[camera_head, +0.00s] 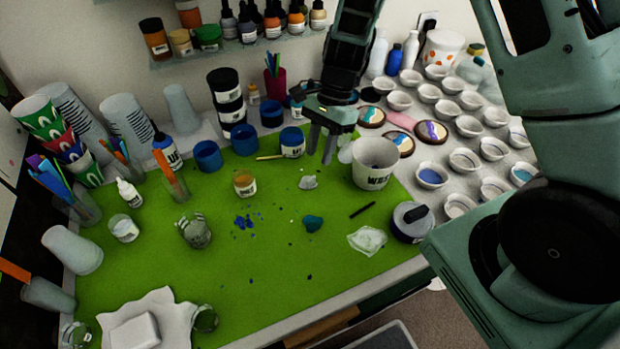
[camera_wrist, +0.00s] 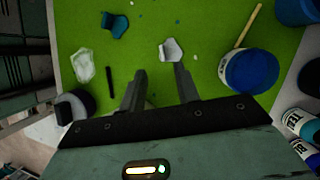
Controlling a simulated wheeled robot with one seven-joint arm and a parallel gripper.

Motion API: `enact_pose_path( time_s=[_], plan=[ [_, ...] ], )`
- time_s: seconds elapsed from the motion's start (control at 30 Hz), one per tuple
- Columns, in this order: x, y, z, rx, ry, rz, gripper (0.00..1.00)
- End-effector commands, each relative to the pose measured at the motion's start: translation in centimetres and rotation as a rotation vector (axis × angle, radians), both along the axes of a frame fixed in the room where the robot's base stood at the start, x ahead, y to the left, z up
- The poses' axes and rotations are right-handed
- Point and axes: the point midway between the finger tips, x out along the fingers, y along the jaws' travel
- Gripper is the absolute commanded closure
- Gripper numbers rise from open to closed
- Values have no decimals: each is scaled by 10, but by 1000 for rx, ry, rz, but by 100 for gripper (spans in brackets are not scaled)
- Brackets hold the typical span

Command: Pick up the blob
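Two blobs lie on the green mat (camera_head: 262,275). One is a small grey-white blob (camera_head: 308,182) near the mat's middle; in the wrist view it (camera_wrist: 171,50) lies just beyond my fingertips. The other is a teal blob (camera_head: 313,223) nearer the front edge, seen at the top left of the wrist view (camera_wrist: 115,25). I cannot tell which one the task means. My gripper (camera_head: 320,155) points down above the back of the mat. Its two fingers are apart with nothing between them (camera_wrist: 160,70).
A white cup (camera_head: 375,165) stands right of my gripper and a blue-lidded jar (camera_head: 292,143) left of it. A wooden stick (camera_head: 270,157), a black pen (camera_head: 362,209), a crumpled clear sheet (camera_head: 367,240) and blue chips (camera_head: 243,222) lie around. The front middle is mostly clear.

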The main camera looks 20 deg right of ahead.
Motion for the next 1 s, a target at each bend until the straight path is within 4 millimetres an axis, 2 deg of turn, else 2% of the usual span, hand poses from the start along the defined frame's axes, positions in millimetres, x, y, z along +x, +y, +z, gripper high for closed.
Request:
enact_pose_path(
  time_s=[0.27,0.6,0.87,0.9,1.0],
  plan=[
    [-5,7,-18,0,3,1,68],
    [-11,23,-56,0,2,1,68],
    [-11,24,-60,0,-1,1,68],
    [-11,24,-60,0,-1,1,71],
    [-11,24,-60,0,-1,1,99]
  ],
)
